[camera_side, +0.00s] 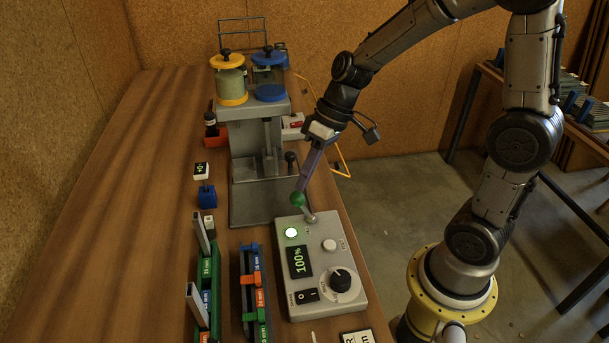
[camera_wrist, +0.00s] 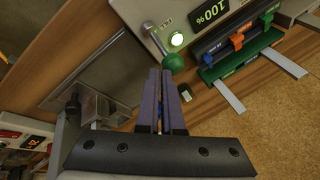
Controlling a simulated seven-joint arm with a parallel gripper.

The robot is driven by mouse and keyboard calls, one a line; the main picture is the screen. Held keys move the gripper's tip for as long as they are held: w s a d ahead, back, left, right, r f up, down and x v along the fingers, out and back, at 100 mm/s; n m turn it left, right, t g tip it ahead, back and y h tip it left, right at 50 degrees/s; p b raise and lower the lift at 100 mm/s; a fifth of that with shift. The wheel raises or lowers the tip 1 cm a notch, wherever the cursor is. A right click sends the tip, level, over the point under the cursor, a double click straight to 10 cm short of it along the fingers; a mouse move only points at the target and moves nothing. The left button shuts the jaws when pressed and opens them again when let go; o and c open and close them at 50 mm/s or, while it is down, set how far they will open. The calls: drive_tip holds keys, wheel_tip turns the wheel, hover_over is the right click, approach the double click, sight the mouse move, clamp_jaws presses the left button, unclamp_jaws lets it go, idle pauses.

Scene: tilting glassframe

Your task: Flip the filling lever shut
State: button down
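The filling lever (camera_side: 309,215) stands on the far end of a grey control box (camera_side: 349,296). Its green ball knob (camera_side: 297,199) leans up and to the left in the side view. The knob also shows in the wrist view (camera_wrist: 174,61), just beyond my fingertips. My gripper (camera_side: 301,184) reaches down from the upper right, its purple fingers close to the knob. In the wrist view my gripper (camera_wrist: 162,72) has its fingertips together, with nothing seen between them. Whether they touch the knob is unclear.
A round button (camera_side: 291,232) glows on the box, and its display (camera_side: 299,261) reads 100%. A grey machine (camera_side: 256,192) with yellow and blue lids stands behind the lever. Racks with coloured blocks (camera_side: 254,290) lie left of the box. The table's left side is clear.

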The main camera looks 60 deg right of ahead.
drive_tip(key=w+d+v, duration=0.2)
drive_tip(key=v, duration=1)
drive_tip(key=s+d+f+m+t+y, duration=0.1)
drive_tip(key=s+d+m+t+y, duration=0.1)
drive_tip(key=s+m, duration=0.55)
drive_tip(key=a+r+x, duration=0.1)
drive_tip(key=x, duration=1.3)
drive_tip(key=shift+w, duration=0.3)
drive_tip(key=shift+a+f, duration=0.1)
drive_tip(key=shift+f, duration=0.05)
